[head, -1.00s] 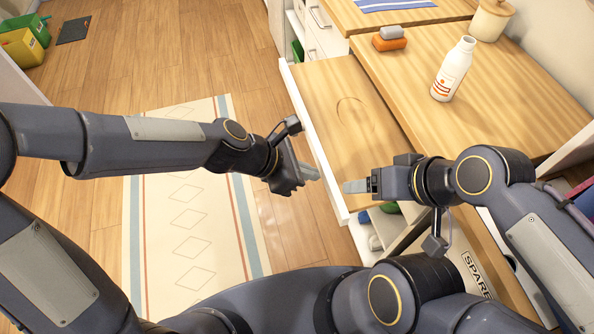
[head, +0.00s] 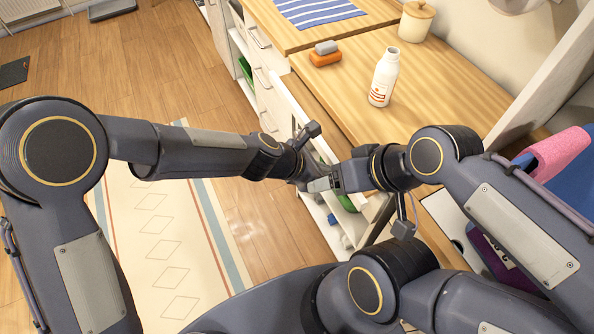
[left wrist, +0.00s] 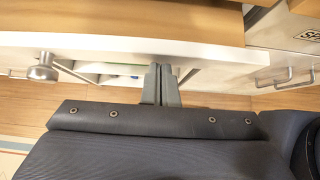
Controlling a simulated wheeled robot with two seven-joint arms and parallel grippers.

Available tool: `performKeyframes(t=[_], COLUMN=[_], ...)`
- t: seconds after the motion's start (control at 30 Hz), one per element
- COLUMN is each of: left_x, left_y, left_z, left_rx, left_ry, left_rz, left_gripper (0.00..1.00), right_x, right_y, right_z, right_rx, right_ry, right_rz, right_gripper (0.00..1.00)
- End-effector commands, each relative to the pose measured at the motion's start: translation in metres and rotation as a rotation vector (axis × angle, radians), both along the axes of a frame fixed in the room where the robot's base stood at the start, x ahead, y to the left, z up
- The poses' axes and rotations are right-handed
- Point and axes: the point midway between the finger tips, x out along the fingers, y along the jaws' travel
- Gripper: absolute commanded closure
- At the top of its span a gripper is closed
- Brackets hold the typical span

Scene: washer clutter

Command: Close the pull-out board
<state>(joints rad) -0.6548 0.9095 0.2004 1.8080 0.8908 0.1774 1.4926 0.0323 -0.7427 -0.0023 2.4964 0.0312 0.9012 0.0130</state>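The pull-out board (head: 309,122) shows in the head view as a narrow strip with a white front under the counter's edge. In the left wrist view its wooden top and white front (left wrist: 115,52) cross the picture. My left gripper (left wrist: 161,72) is shut, its fingers together against or very near the white front; contact is not clear. In the head view my left gripper (head: 303,178) is partly hidden where it meets my right gripper (head: 320,185). The right gripper is close to the cabinet front and seen side-on, so its opening is unclear.
A white bottle (head: 384,78), a sponge stack (head: 325,56) and a lidded canister (head: 416,21) stand on the wooden counter (head: 440,85). Open shelves (head: 325,215) lie below the board. A knob (left wrist: 42,68) sticks out at left in the left wrist view. A rug (head: 160,235) covers open floor.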

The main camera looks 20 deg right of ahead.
Motion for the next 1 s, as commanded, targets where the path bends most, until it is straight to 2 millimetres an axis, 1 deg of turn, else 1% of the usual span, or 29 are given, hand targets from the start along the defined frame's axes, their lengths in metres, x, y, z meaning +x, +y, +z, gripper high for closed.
performKeyframes(t=[0.03,0.2,0.3,0.4,0.6,1.0], left_x=[-0.001,0.0,0.002,0.002,0.003,0.004], left_y=[-0.013,-0.046,-0.06,-0.069,-0.076,-0.075], left_z=[0.006,0.005,0.004,0.002,0.001,0.002], left_rx=[0.001,0.001,0.0,0.0,-0.003,-0.007], left_ry=[0.002,0.0,-0.001,-0.001,-0.001,-0.002], left_rz=[-0.004,-0.003,-0.001,-0.001,0.001,0.001], left_gripper=[1.0,1.0,1.0,1.0,1.0,1.0], right_x=[0.0,0.0,0.0,0.0,0.0,0.0], right_y=[0.0,0.0,0.0,0.0,0.0,0.0], right_z=[0.014,0.033,0.04,0.044,0.046,0.045], right_rx=[0.0,0.0,0.0,0.0,0.0,0.0], right_ry=[0.0,0.0,0.0,0.0,0.0,0.0], right_rz=[0.0,0.0,0.0,0.0,0.0,0.0], right_gripper=[0.29,0.29,0.29,0.29,0.29,0.29])
